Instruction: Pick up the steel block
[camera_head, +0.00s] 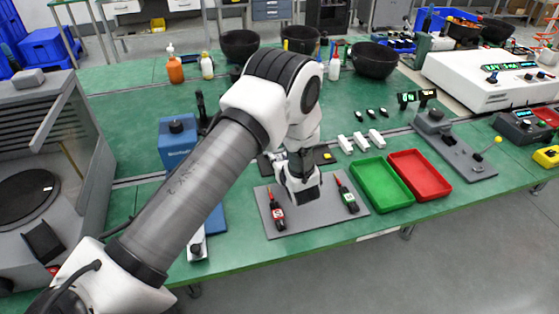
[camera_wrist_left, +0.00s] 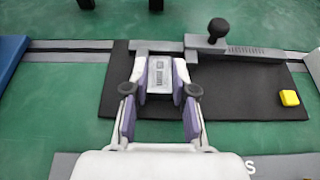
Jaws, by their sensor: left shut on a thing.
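The steel block (camera_wrist_left: 160,75) is a small silver-grey piece with dark marking on its top face, seen in the left wrist view. My left gripper (camera_wrist_left: 159,92) is shut on it, with a purple-and-white finger on each side. The block is over the left part of a black plate (camera_wrist_left: 245,103), just in front of a grey fixture bar (camera_wrist_left: 155,46). I cannot tell whether it touches the plate. In the head view my left gripper (camera_head: 299,182) is over the near middle of the bench, and its wrist hides the block. My right gripper is not in view.
A black knob (camera_wrist_left: 218,28) and a yellow cube (camera_wrist_left: 290,98) are on the fixture plate. In the head view a grey mat (camera_head: 318,218) with two tools lies below my wrist. A green tray (camera_head: 382,186) and a red tray (camera_head: 419,175) stand to the right.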

